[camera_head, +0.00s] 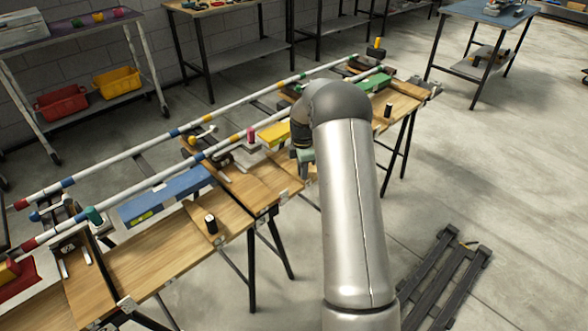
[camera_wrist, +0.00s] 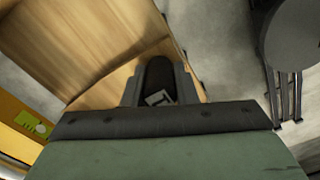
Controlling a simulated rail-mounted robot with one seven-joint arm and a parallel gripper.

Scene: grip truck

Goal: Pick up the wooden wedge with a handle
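In the wrist view, my gripper (camera_wrist: 160,88) has its grey fingers on either side of a dark, rounded upright thing (camera_wrist: 160,72), which looks like a handle. A pale wooden surface (camera_wrist: 98,92) shows around its foot; it may be the wedge, but its outline is not clear. I cannot tell whether the fingers touch the dark thing. In the head view, my gripper (camera_head: 304,156) is low over the right-middle part of the workbench, mostly hidden behind my arm. A small piece of pale wood (camera_head: 311,173) shows just below it at the bench's front edge.
Black cylinders stand on the bench to the left (camera_head: 211,224) and to the right (camera_head: 388,110). A yellow block (camera_head: 275,132), a blue block (camera_head: 166,195) and long striped pipes (camera_head: 130,152) lie behind. A dark pallet (camera_head: 446,278) lies on open floor at right.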

